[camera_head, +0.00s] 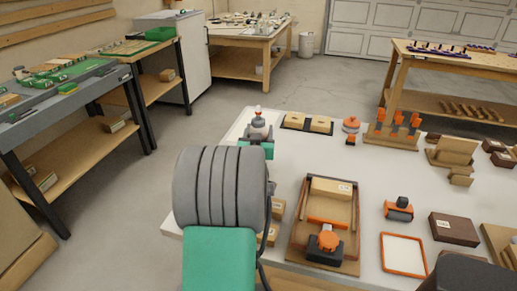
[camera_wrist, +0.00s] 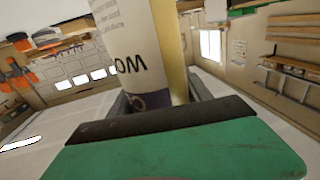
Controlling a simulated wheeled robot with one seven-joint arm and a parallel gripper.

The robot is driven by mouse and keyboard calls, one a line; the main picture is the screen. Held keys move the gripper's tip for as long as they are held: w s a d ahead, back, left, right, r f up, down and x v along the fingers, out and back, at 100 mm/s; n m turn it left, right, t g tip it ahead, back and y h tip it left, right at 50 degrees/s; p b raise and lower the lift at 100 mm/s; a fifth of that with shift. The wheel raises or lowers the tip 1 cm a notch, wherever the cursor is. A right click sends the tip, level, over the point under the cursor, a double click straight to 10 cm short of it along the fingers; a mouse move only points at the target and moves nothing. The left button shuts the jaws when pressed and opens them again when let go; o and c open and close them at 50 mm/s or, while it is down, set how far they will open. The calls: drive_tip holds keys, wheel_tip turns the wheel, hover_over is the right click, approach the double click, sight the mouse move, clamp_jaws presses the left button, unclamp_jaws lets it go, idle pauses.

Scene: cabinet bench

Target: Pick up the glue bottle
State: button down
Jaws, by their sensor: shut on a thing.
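The glue bottle (camera_wrist: 130,45) is a pale cylinder with dark lettering and a dark purple band low down. It stands between my gripper's fingers in the wrist view, and its top is cut off by the frame. In the head view a small pale tip with a red-orange top (camera_head: 258,112) shows just above my gripper (camera_head: 258,135), at the far left part of the white bench. My gripper is shut on the bottle, and it also shows in the wrist view (camera_wrist: 158,98). My arm hides much of the bottle in the head view, and I cannot tell whether its base touches the bench.
The white bench (camera_head: 300,158) holds a dark tray with tan blocks (camera_head: 307,123), an orange round-topped item (camera_head: 351,125), an orange tool rack (camera_head: 392,130) and a wooden tray (camera_head: 325,220) at the front. Bare bench lies between the back items and the wooden tray.

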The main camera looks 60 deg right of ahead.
drive_tip(key=shift+r, duration=0.3)
